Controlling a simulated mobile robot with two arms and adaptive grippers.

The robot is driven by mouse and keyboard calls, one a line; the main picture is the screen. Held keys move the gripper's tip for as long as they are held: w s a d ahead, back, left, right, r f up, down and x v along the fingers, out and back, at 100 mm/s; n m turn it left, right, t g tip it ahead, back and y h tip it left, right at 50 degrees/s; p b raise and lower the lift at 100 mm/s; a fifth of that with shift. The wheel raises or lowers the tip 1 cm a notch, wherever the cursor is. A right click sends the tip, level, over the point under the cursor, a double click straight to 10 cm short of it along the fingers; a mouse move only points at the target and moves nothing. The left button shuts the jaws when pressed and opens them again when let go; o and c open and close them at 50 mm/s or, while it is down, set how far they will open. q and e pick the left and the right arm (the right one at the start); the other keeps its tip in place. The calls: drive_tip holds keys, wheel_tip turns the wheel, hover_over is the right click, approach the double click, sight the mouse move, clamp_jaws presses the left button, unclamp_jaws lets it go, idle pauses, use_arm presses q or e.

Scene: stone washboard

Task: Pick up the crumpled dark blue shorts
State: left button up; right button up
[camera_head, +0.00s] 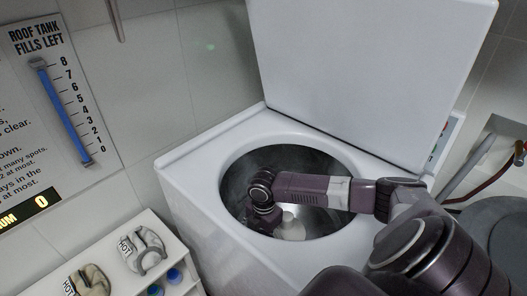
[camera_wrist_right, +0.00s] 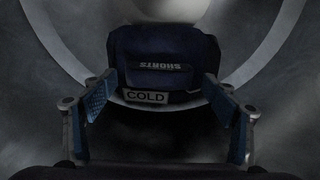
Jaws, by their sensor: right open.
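The dark blue shorts (camera_wrist_right: 165,48) lie bunched inside the drum in the right wrist view, with a "SHORTS" label that reads upside down and a pale "COLD" tag. My right gripper (camera_wrist_right: 160,84) is open, with one blue-padded finger on each side of the shorts' near part. I cannot tell whether the fingers touch the cloth. In the head view my right arm reaches from the right over the washer's (camera_head: 185,172) round opening, and its wrist points down into the drum (camera_head: 325,165). The shorts and fingertips cannot be made out there. My left gripper is not in view.
The washer's lid (camera_head: 375,65) stands open behind the opening. The drum wall surrounds my right wrist, with a pale central post (camera_head: 290,228) close by. A white shelf at lower left holds mitt-like items marked "HOT" (camera_head: 143,250). A wall gauge (camera_head: 68,115) hangs at left.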

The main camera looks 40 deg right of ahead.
drive_tip(key=shift+f, duration=0.75)
drive_tip(key=shift+c, duration=0.5)
drive_tip(key=c, duration=1.3)
drive_tip(key=shift+c, duration=0.6)
drive_tip(key=shift+r, duration=0.1)
